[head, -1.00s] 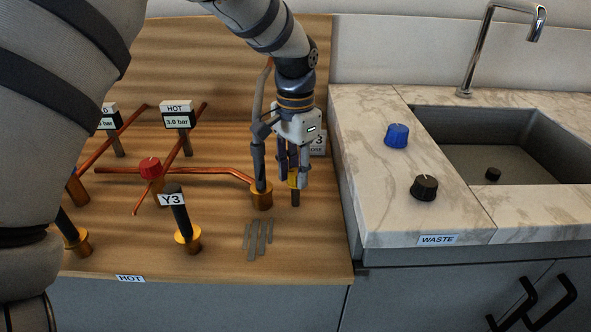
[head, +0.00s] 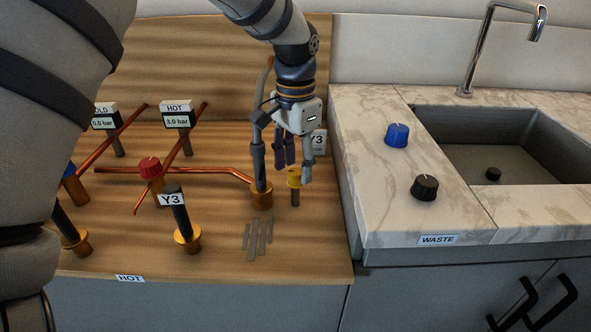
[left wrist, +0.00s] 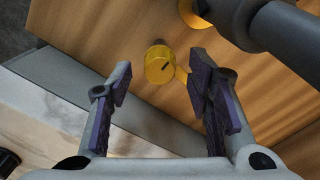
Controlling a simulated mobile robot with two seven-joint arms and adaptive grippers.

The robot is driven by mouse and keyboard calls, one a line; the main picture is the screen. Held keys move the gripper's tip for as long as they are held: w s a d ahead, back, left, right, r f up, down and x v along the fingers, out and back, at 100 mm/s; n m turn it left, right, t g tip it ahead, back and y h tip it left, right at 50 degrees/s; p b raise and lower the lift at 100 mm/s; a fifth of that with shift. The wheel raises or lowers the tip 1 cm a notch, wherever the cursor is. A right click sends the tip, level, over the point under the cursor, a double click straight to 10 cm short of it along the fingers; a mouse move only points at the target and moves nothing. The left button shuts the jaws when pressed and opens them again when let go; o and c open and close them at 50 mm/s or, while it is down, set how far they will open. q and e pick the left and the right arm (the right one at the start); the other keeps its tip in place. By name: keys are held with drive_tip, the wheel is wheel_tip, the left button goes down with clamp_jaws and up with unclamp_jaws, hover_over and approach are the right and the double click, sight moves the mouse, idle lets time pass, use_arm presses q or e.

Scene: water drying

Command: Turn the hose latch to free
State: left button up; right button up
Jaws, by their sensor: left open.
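The hose latch is a yellow knob (head: 295,179) on a short dark post on the wooden panel, in front of a Y3 label (head: 318,140). In the left wrist view the knob (left wrist: 159,66) shows its round face with a dark mark, and a thin yellow strip beside it. My left gripper (head: 294,171) is open just above the knob. In the left wrist view its purple-padded fingers (left wrist: 159,80) stand apart with the knob beyond their tips, seemingly untouched. My right gripper is not in view.
A grey hose end stands in a brass fitting (head: 262,196) close left of the knob. Another Y3 stub (head: 181,213), a red knob (head: 150,168) and copper pipes are further left. Grey strips (head: 257,238) lie in front. The counter (head: 372,190) with blue and black knobs is right.

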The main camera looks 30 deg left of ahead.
sight(296, 171)
use_arm(q)
wheel_tip(296, 171, up, 10)
idle(0.5)
